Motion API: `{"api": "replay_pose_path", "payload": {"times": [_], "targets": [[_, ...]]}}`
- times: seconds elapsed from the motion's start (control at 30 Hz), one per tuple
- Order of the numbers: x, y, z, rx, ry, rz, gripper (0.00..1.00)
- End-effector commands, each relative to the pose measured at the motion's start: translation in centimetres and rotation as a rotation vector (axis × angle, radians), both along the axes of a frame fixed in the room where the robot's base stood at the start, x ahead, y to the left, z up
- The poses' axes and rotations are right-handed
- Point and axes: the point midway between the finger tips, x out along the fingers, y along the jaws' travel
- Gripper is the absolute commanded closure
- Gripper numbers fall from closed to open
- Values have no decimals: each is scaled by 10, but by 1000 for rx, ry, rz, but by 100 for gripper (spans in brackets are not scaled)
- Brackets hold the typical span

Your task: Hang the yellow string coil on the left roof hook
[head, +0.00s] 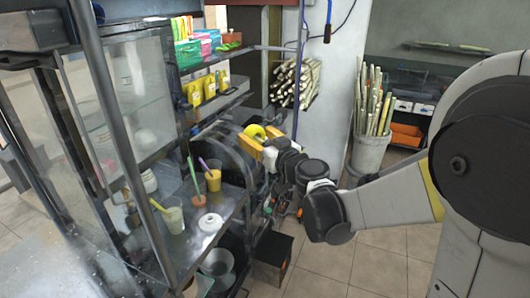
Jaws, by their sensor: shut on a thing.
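The yellow string coil (255,131) is a small bright yellow-green ring near the middle of the head view. It is at my gripper (257,146), whose orange-yellow fingers are shut on it. The gripper reaches in from the right, beside the stall's metal frame and above the dark machinery. The fingers hide part of the coil. I cannot make out the left roof hook clearly among the frame bars at the top left.
Glass panels and posts stand at left. A shelf above holds colourful boxes (187,54). Cane bundles lie behind, with more in a grey bin (369,153). A blue-ended cable (327,33) hangs at top.

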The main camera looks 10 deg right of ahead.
Motion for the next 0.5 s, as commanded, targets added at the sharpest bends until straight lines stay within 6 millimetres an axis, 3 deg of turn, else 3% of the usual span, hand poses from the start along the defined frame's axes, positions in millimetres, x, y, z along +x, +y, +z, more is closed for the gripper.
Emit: {"api": "replay_pose_path", "payload": {"times": [0.03, 0.27, 0.5], "targets": [[-2, 4, 35, -1, 0, 26, 66], [-15, 26, 145, -2, 0, 158, 66], [-43, 48, 259, -1, 0, 287, 66]]}}
